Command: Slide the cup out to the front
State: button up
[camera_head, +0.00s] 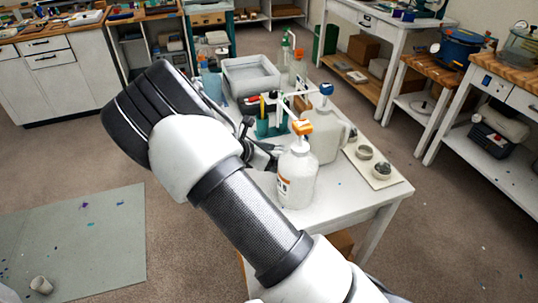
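My gripper (270,152) is dark and partly hidden behind my own arm. It is over the white table (340,197), left of a white pump bottle with an orange top (297,178). I cannot see whether its fingers are apart or hold anything. Which cup is meant is unclear. A teal cup-like holder (264,129) with sticks stands just behind my gripper. Two small grey cups (365,153) (382,170) sit on a pale board (391,180) at the table's right. A small whitish cup (41,285) lies on the floor mat (100,245).
A larger white jug with a blue top (325,145) stands right of the pump bottle, close to my gripper. A grey tub (250,79) and further bottles (298,68) crowd the table's back. The table's front right corner is clear.

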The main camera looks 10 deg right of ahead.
jog(key=shift+w+d+f, duration=0.15)
jog(key=shift+d+f, duration=0.05)
jog(key=shift+d, duration=0.05)
jog(key=c, duration=1.1)
jog(key=shift+a, duration=0.1)
